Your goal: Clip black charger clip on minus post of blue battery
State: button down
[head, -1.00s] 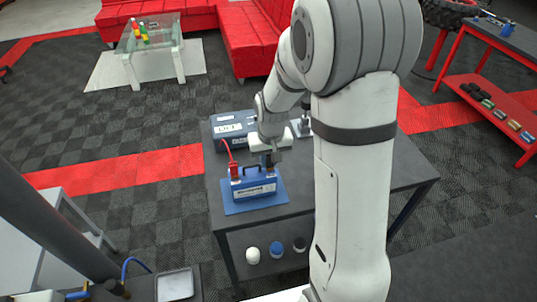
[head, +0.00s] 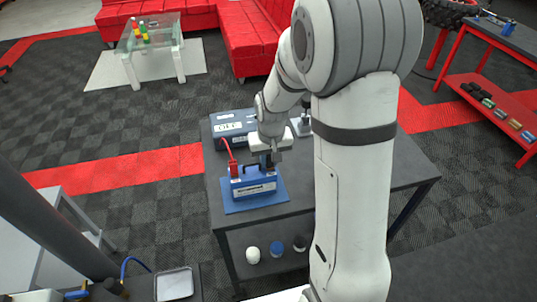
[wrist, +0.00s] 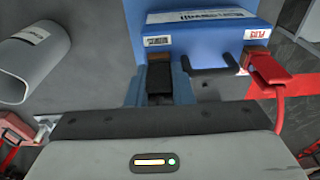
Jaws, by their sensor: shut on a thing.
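The blue battery (head: 252,187) stands on a blue mat (head: 235,207) on the dark table. In the wrist view the battery (wrist: 215,45) has a black-and-white label at its left and a red one at its right. My gripper (wrist: 159,85) is shut on the black charger clip (wrist: 160,75), at the battery's left post side in that view. The clip's tip is close to the battery edge. The minus post is hidden, so I cannot tell whether the clip touches it. In the head view my gripper (head: 267,158) is at the battery's right end.
A red clip (head: 233,169) with a red cable is at the battery's other end; it also shows in the wrist view (wrist: 268,70). A dark blue charger box (head: 232,126) stands behind. A grey cylinder (wrist: 35,60) lies left in the wrist view. The table's right side (head: 405,170) is clear.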

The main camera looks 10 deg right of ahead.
dwell(0.3)
jog(key=c, duration=1.2)
grip_release()
jog(key=r, duration=0.8)
jog(key=shift+s, duration=0.4)
jog(key=shift+t, duration=0.7)
jog(key=s+r, duration=0.2)
jog(key=s, duration=0.5)
jog(key=s+r, duration=0.1)
jog(key=s, duration=0.5)
jog(key=s+r, duration=0.2)
jog(key=s, duration=0.5)
jog(key=shift+s+d+r, duration=0.15)
jog(key=shift+s+r, duration=0.2)
